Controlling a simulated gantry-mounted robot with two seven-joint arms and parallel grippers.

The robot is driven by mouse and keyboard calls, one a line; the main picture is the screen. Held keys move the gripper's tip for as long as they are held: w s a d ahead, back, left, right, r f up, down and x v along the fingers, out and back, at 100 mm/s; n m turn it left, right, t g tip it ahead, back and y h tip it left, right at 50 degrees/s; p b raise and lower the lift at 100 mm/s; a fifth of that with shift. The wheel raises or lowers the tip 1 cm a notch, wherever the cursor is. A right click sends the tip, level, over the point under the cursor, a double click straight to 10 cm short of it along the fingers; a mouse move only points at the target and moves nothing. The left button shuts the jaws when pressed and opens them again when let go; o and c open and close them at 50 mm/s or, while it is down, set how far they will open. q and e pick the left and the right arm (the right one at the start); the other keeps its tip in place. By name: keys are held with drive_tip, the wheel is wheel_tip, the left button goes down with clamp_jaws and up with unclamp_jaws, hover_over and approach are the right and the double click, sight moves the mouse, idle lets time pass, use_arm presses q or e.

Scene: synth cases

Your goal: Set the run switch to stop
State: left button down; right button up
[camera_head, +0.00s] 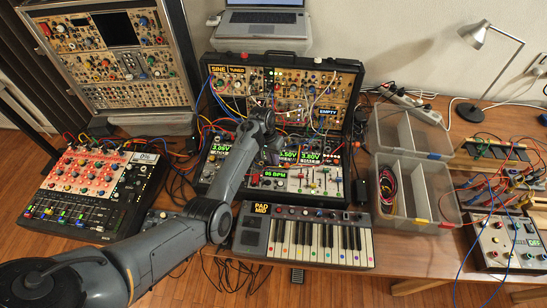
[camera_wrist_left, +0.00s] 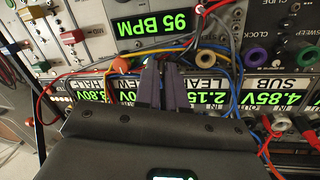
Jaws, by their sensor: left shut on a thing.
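The clock panel with its green 95 BPM display (camera_head: 275,174) sits in the lower part of the open black synth case. The display shows upside down in the left wrist view (camera_wrist_left: 148,28). My left gripper (camera_head: 271,155) is over the panel, just behind this display. In the left wrist view its two dark fingers (camera_wrist_left: 162,84) are close together at the panel, among patch cables. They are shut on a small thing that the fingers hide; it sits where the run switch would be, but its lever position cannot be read. My right gripper is not in view.
Colored patch cables (camera_wrist_left: 215,55) run close around the fingers. A small keyboard (camera_head: 318,238) lies in front of the case, a red-topped mixer (camera_head: 90,190) to the left, clear plastic bins (camera_head: 425,190) to the right. A laptop (camera_head: 265,20) stands behind.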

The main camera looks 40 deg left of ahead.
sight(272, 171)
use_arm(q)
drive_tip(key=shift+s+r+p, duration=0.1)
drive_tip(key=shift+r+p, duration=0.05)
drive_tip(key=shift+p, duration=0.35)
drive_tip(key=t+y+p, duration=0.1)
drive_tip(key=p, duration=0.2)
drive_tip(key=s+t+y+p, duration=0.1)
drive_tip(key=p, duration=0.2)
drive_tip(key=d+t+p, duration=0.1)
drive_tip(key=t+p, duration=0.1)
drive_tip(key=p, duration=0.1)
drive_tip(key=shift+s+r+m+y, duration=0.15)
drive_tip(key=shift+s+m+y, duration=0.15)
drive_tip(key=shift+y, duration=0.1)
drive_tip(key=shift+s+d+f+t+y+p, duration=0.15)
drive_tip(key=shift+t+y+p, duration=0.15)
drive_tip(key=shift+t, duration=0.2)
drive_tip(key=shift+s+d+f+t+y+p, duration=0.1)
drive_tip(key=shift+s+f+t+y+p, duration=0.15)
drive_tip(key=shift+t, duration=0.25)
drive_tip(key=shift+s+d+f+t+y, duration=0.15)
drive_tip(key=shift+t+y, duration=0.4)
drive_tip(key=shift+t, duration=0.45)
drive_tip(key=c, duration=1.2)
unclamp_jaws()
